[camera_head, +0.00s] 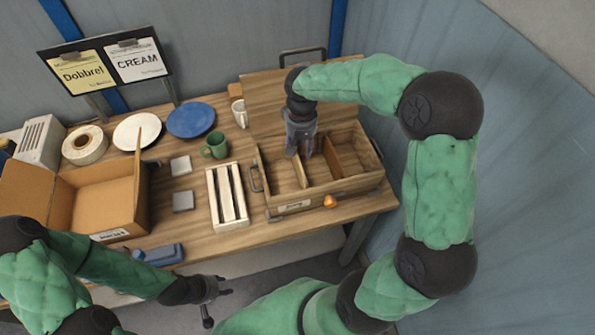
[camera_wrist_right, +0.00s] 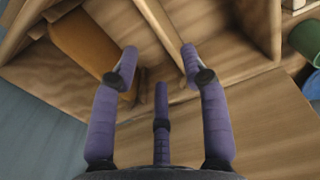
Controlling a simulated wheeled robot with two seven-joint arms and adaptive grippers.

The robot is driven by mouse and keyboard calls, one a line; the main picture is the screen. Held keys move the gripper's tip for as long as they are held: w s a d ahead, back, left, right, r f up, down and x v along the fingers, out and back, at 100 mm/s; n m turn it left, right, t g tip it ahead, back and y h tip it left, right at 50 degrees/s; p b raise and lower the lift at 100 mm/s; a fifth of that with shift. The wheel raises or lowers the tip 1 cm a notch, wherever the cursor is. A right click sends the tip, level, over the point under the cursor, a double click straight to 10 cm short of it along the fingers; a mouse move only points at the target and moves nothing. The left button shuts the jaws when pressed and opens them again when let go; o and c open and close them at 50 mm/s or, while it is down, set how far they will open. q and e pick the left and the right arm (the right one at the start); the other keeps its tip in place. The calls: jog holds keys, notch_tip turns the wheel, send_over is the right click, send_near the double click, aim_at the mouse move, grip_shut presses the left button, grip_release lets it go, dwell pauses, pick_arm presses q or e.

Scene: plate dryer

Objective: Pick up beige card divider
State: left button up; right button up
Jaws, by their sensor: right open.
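The beige card divider (camera_head: 302,174) stands on edge inside the open wooden box (camera_head: 345,185). It also shows as a narrow pale strip in the right wrist view (camera_wrist_right: 163,22). My right gripper (camera_head: 300,153) points down into the box at the divider's far end. In the right wrist view the fingers (camera_wrist_right: 158,56) are apart, with the strip running between them; I cannot tell whether they touch it. A browner divider (camera_head: 333,158) stands to the right in the box. My left gripper (camera_head: 218,296) is open and empty in front of the table.
A white slatted rack (camera_head: 227,197) stands left of the box, with a green mug (camera_head: 215,146) behind it. A cardboard box (camera_head: 98,202), a blue plate (camera_head: 191,120) and a white plate (camera_head: 137,131) are further left.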

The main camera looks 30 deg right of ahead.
aim_at(300, 165)
jog(key=f+b, duration=0.1)
jog(key=f, duration=0.3)
jog(key=f+b, duration=0.1)
jog(key=f, duration=0.4)
jog(key=shift+a+f, duration=0.2)
jog(key=shift+f, duration=0.1)
grip_shut()
